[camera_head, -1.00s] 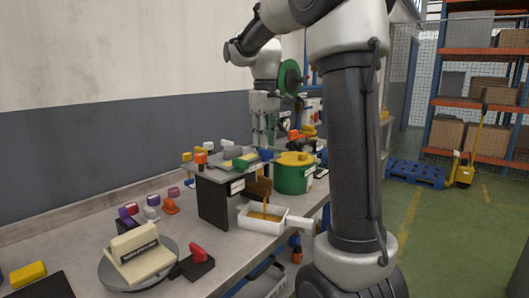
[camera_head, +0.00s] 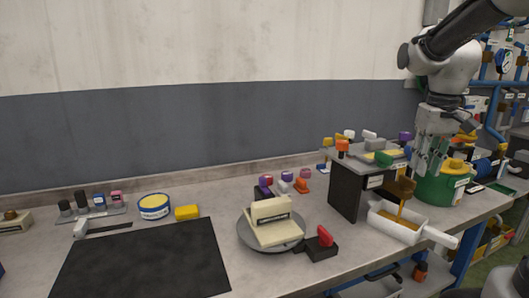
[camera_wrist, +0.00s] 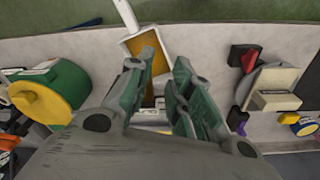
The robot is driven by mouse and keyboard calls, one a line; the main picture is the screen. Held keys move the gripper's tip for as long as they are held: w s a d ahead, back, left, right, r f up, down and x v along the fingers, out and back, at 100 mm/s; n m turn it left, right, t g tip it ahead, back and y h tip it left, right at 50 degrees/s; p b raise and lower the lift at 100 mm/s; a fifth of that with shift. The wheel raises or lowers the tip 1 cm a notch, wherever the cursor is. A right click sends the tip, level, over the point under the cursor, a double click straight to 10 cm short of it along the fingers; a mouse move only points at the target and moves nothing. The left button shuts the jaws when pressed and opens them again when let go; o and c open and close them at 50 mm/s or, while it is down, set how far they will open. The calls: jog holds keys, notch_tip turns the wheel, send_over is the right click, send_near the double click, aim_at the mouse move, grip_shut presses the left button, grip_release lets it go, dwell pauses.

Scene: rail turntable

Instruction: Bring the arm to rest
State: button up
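My gripper (camera_head: 428,168) hangs pointing down at the right of the head view, in front of the green pot and beside the small dark stand. In the wrist view my gripper (camera_wrist: 160,88) shows two green-and-grey fingers spread apart with no object between them. The white tray with ochre contents shows beyond the fingertips. The arm reaches in from the upper right of the head view. I cannot tell exactly how high the fingertips are above the bench.
The green pot (camera_head: 434,190) with a yellow lid, the dark stand (camera_head: 345,196) and the white tray (camera_head: 388,228) crowd the bench's right. The round turntable (camera_head: 255,240) bears a cream block. A black mat (camera_head: 150,262) lies clear at left. Small coloured pieces line the back.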

jog(key=s+a+t, duration=0.1)
jog(key=s, duration=0.7)
jog(key=s+a+f+t, duration=0.1)
jog(key=s+a+t, duration=0.1)
jog(key=s, duration=0.6)
jog(key=shift+a+f+t, duration=0.2)
jog(key=shift+a+t, duration=0.1)
dwell(6.1)
